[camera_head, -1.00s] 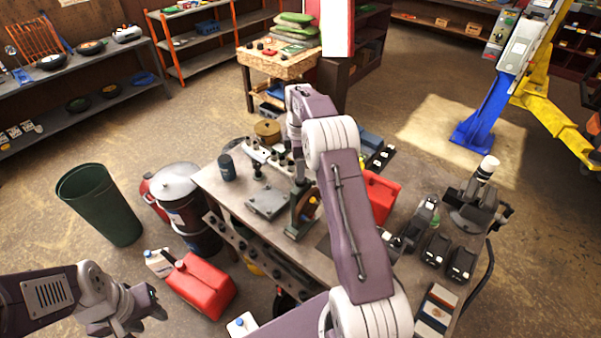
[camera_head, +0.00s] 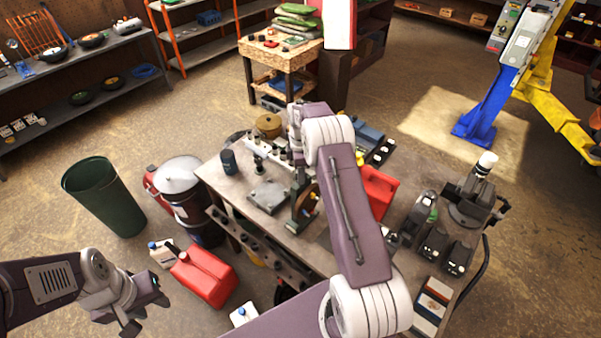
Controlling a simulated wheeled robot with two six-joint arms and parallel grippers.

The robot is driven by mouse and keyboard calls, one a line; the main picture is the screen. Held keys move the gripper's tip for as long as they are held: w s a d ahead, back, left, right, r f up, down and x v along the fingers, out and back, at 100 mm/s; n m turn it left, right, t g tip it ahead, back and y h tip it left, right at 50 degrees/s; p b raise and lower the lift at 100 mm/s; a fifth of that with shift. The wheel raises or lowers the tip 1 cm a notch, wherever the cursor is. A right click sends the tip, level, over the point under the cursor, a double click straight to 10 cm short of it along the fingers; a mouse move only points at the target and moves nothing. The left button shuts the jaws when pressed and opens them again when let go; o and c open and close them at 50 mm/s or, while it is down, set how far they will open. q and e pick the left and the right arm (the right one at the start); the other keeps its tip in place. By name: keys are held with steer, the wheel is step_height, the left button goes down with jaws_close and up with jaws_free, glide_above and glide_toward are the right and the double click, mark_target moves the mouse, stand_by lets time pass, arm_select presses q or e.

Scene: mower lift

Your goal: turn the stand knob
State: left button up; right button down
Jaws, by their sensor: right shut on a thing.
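The stand (camera_head: 303,208) is a small dark green upright with an orange-brown wheel-like part, standing on the grey workbench (camera_head: 325,262). My right arm reaches over the bench from the front. Its gripper (camera_head: 299,178) points down at the top of the stand and is shut there. The knob is hidden by the gripper and wrist, so I cannot see its angle. My left gripper (camera_head: 146,312) is at the lower left, off the bench, with its fingers apart and nothing between them.
A grey flat plate (camera_head: 268,195), a dark cylinder (camera_head: 228,161) and a row of small fittings lie left of the stand. A red can (camera_head: 379,192) stands behind my right forearm. Another red can (camera_head: 203,275) and a green bin (camera_head: 104,196) are on the floor.

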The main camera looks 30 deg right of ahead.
steer(key=m+b, duration=0.2)
steer(key=m, duration=0.1)
steer(key=shift+d+f, duration=0.1)
steer(key=shift+f, duration=0.05)
steer(key=m+b, duration=0.1)
steer(key=m, duration=0.3)
steer(key=shift+m, duration=0.4)
steer(key=m+b, duration=0.1)
steer(key=m, duration=0.8)
steer(key=shift+m, duration=0.3)
steer(key=shift+s+m, duration=0.1)
steer(key=shift+m, duration=0.2)
steer(key=c, duration=0.9)
jaws_free()
